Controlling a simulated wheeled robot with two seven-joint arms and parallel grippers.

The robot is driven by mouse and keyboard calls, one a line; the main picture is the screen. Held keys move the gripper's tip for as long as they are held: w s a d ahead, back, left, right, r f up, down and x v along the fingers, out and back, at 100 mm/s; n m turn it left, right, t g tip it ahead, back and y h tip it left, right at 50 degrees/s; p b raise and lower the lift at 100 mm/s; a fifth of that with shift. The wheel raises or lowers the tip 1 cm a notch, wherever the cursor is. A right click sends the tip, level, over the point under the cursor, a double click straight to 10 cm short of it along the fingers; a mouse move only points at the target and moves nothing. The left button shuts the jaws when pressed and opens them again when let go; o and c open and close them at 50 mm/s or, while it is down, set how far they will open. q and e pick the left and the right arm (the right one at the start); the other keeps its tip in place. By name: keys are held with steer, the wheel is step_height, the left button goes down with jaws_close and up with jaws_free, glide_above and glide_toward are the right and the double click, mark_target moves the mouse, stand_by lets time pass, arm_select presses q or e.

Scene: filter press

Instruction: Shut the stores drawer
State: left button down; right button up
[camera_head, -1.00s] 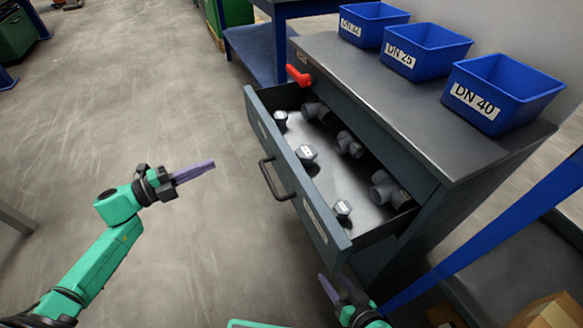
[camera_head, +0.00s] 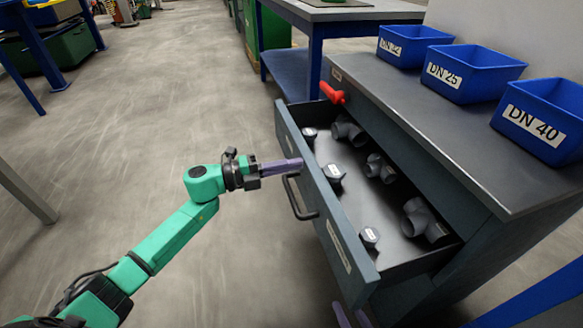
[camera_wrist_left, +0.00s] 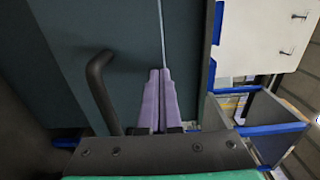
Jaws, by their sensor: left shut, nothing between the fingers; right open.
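The stores drawer (camera_head: 345,243) stands pulled out from the grey cabinet, with grey pipe fittings and capped pieces inside. Its dark bar handle (camera_head: 297,200) is on the front panel. My left gripper (camera_head: 300,164) is shut and empty, its purple fingertips at the drawer front just above the handle in the head view. In the left wrist view the closed fingers (camera_wrist_left: 160,73) point at the drawer front beside the handle (camera_wrist_left: 100,90); whether they touch the panel is hard to tell. My right gripper (camera_head: 351,317) shows only its parted purple fingertips at the bottom edge, below the drawer.
The cabinet top (camera_head: 425,115) carries blue bins, including the DN 25 bin (camera_head: 470,75) and DN 40 bin (camera_head: 545,120). A blue-legged bench (camera_head: 340,12) stands behind.

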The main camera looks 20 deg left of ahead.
arm_select(q)
steer(key=shift+w+d, duration=0.1)
steer(key=shift+d, duration=0.05)
arm_select(e)
steer(key=shift+f, duration=0.1)
arm_select(q)
steer(key=b+x, duration=0.1)
steer(key=x, duration=1.8)
steer(key=shift+r+b, duration=0.2)
steer(key=shift+b, duration=0.25)
arm_select(e)
steer(key=shift+w+d+f+t, duration=0.15)
steer(key=shift+w+d+f, duration=0.15)
steer(key=shift+d+f, duration=0.2)
steer(key=shift+w+d+f+t, duration=0.15)
steer(key=shift+w+d+f, duration=0.1)
steer(key=shift+d+f, duration=0.25)
arm_select(q)
steer(key=shift+r, duration=0.1)
arm_select(e)
steer(key=shift+a, duration=0.15)
steer(key=shift+r, duration=0.1)
